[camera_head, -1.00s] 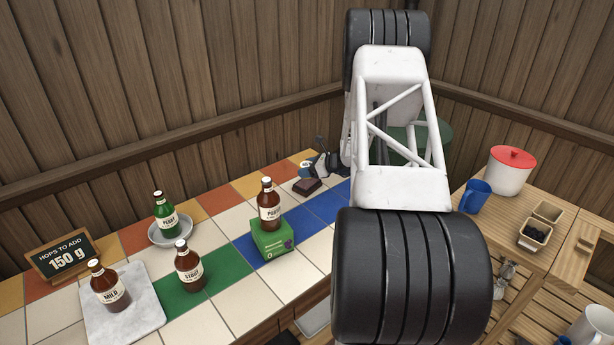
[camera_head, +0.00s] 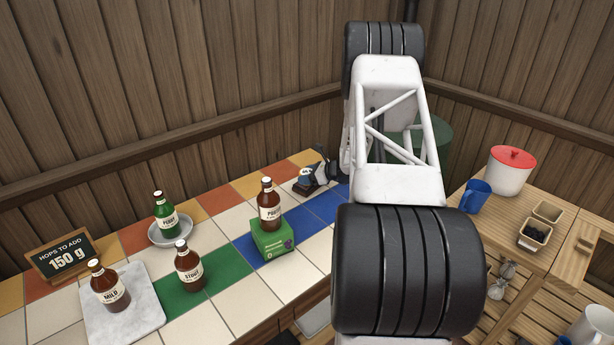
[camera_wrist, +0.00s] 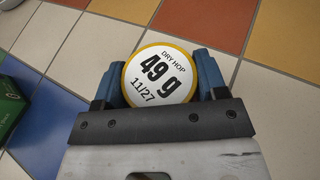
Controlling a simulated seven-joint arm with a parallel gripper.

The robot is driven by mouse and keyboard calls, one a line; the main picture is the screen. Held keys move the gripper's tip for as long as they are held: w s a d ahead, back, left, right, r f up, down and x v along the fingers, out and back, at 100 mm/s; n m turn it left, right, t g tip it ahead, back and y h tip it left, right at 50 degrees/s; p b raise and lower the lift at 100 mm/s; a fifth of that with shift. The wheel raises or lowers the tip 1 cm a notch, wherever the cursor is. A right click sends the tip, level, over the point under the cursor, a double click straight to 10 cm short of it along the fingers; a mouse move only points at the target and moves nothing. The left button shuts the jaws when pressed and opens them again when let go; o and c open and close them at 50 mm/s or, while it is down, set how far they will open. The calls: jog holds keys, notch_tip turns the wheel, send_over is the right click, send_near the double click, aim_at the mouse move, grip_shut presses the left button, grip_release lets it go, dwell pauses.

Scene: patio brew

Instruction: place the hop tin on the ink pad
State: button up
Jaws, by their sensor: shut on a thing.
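The pad is hidden in the wrist view.
A porter bottle (camera_head: 269,205) stands on a green box (camera_head: 272,240) nearer on the counter. A green bottle (camera_head: 165,217) on a dish, a stout bottle (camera_head: 188,268) and a mild bottle (camera_head: 109,287) stand left. Bare tiles surround the tin.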

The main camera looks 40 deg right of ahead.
jog(key=shift+f, duration=0.1)
jog(key=o, duration=0.9)
jog(key=shift+o, duration=0.2)
jog(key=shift+d+r, duration=0.1)
jog(key=shift+r, duration=0.1)
jog(key=shift+v, duration=0.8)
jog(key=v, duration=1)
jog(key=shift+s+r, duration=0.1)
jog(key=shift+s, duration=0.05)
